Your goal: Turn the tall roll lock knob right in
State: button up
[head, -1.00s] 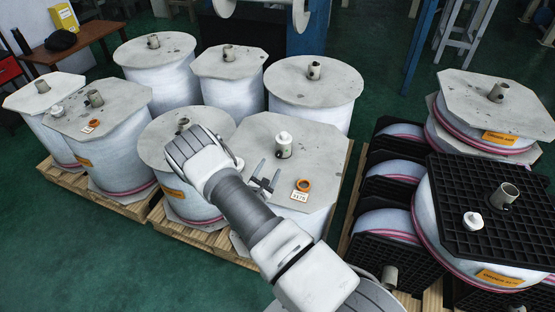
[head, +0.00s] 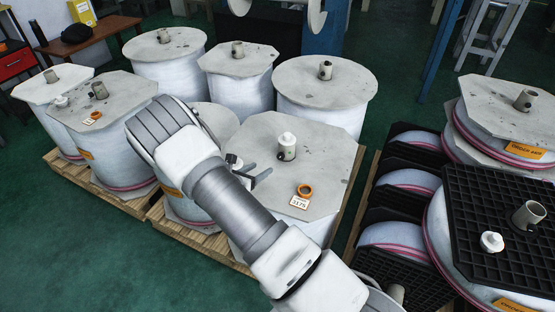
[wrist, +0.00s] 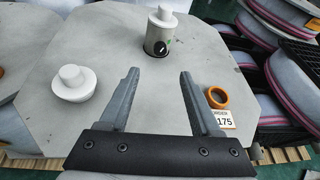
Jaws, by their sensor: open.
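The white lock knob (head: 288,139) stands upright in the grey core tube (head: 286,154) on the octagonal grey top plate (head: 327,164) of the near middle roll. In the wrist view the knob (wrist: 162,14) is at top centre, above the tube (wrist: 158,38), which has a dark round spot with a green mark. How deep the knob sits is not clear. My gripper (head: 260,174) is open and empty, left of the tube in the head view. In the wrist view its fingers (wrist: 158,74) point towards the tube, apart from it.
Another white knob (wrist: 72,84) lies on the same plate, left of my fingers. An orange ring (head: 305,190) and a number tag (head: 299,202) lie to the right. Other rolls with core tubes stand close behind. Black slotted pallets (head: 410,200) are at right.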

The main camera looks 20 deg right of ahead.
aim_at(279, 157)
jog(key=b+x, duration=0.1)
jog(key=x, duration=1.1)
jog(key=shift+w+d+f, duration=0.1)
jog(key=shift+f, duration=0.05)
grip_shut()
